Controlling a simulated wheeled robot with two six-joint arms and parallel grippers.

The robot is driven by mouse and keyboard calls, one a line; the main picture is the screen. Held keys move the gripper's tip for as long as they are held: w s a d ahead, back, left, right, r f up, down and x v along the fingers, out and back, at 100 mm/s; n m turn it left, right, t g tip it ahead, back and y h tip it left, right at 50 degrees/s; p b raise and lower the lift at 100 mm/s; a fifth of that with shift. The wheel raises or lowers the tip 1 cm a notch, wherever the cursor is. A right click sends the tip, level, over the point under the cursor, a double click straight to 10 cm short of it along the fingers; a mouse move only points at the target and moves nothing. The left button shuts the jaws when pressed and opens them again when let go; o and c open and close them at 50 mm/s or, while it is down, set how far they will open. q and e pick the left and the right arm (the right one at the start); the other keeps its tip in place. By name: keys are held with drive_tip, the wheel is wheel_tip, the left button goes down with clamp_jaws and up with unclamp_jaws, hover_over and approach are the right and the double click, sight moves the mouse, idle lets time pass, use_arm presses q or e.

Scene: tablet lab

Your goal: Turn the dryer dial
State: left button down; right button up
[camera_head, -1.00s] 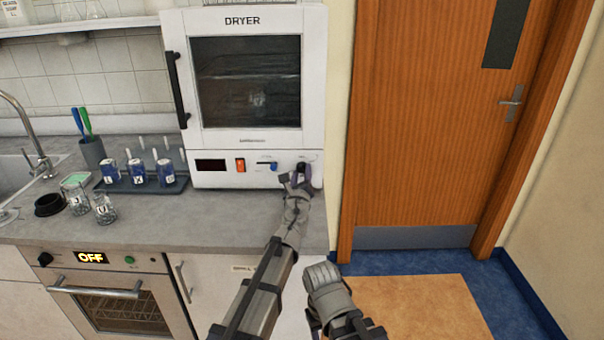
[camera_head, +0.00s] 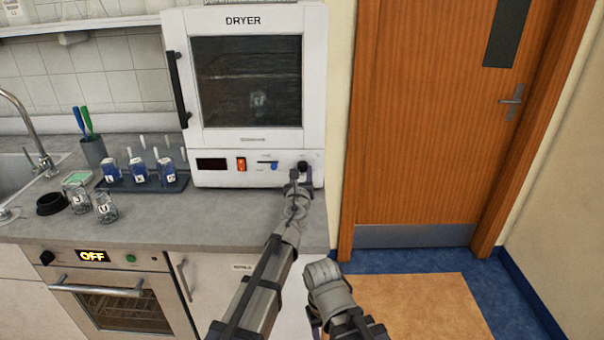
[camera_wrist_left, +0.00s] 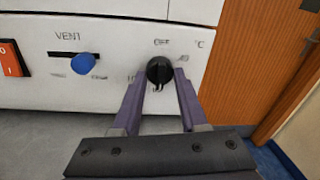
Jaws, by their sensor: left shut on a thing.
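The white dryer (camera_head: 313,95) stands on the counter with its door shut. Its black dial (camera_head: 303,165) is at the right end of the lower front panel. In the left wrist view the round black dial (camera_wrist_left: 159,70) sits between the tips of my left gripper (camera_wrist_left: 156,82), with a finger on each side. In the head view my left gripper (camera_head: 301,177) reaches up to the dial from below, and its fingers partly cover it. It is shut on the dial. My right arm shows at bottom centre, but its gripper fingers cannot be made out.
A blue vent slider knob (camera_wrist_left: 84,63) and an orange switch (camera_head: 241,164) lie left of the dial. Labelled jars (camera_head: 138,170) stand in a dark rack (camera_head: 178,184) on the counter. An oven (camera_head: 110,300) is below.

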use_arm(q)
drive_tip(key=shift+c, duration=2.2)
unclamp_jaws()
drive_tip(key=shift+s, duration=0.1)
drive_tip(key=s, duration=0.7)
drive_tip(key=shift+s+a, duration=0.3)
drive_tip(key=shift+s, duration=0.05)
